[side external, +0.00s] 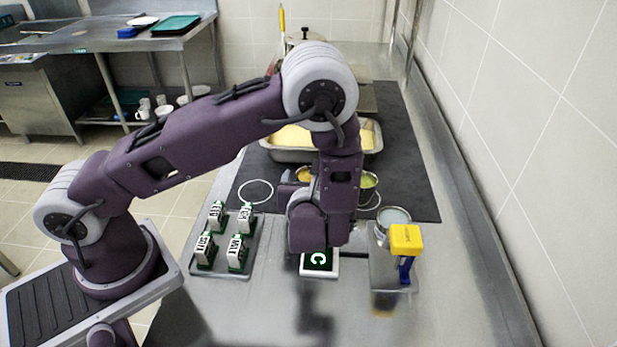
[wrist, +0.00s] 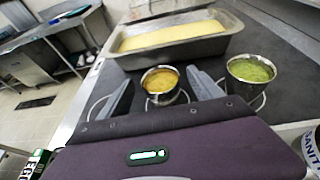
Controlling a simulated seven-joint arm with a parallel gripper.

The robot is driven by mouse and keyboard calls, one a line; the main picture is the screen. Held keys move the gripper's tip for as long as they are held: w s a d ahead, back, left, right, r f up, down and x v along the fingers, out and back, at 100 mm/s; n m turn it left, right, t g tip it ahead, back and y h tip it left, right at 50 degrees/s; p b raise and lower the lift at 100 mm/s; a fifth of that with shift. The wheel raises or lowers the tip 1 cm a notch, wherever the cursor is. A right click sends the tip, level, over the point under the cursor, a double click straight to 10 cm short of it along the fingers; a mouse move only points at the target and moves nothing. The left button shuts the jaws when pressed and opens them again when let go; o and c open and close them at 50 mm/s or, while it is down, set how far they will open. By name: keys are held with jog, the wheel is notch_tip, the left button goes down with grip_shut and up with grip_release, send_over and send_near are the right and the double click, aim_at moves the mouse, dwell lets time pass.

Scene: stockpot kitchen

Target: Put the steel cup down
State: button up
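A small steel cup with orange contents (wrist: 160,82) is between the two fingers of my gripper (wrist: 160,85) in the wrist view. A narrow gap shows between the cup and each finger, so my gripper looks open. The cup looks upright at a white ring outline on the dark mat (wrist: 118,76); its base is partly hidden. In the side view the cup (side external: 304,174) shows just left of my arm, which hides my fingers. A second steel cup with green contents (wrist: 250,72) stands to the right at another ring, also in the side view (side external: 368,181).
A steel pan with yellow contents (wrist: 175,42) lies behind the cups. An empty white ring (side external: 256,191) is at left. Labelled blocks stand on a tray (side external: 222,262). A "C" tile (side external: 319,261), a steel container (side external: 394,216) and a yellow-topped item (side external: 406,239) are nearer.

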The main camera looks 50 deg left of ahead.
jog(key=shift+r, duration=0.15)
jog(key=v, duration=1.2)
jog(key=s+a+r+n+g+h, duration=0.3)
jog(key=s+a+r+n+g, duration=0.65)
jog(key=n, duration=0.45)
jog(key=s+d+r+n+t+h, duration=0.6)
jog(key=s+r+n+h, duration=0.1)
jog(key=n, duration=0.5)
jog(key=shift+s+d+r+h, duration=0.3)
jog(key=shift+s+r, duration=0.15)
jog(key=shift+r, duration=0.3)
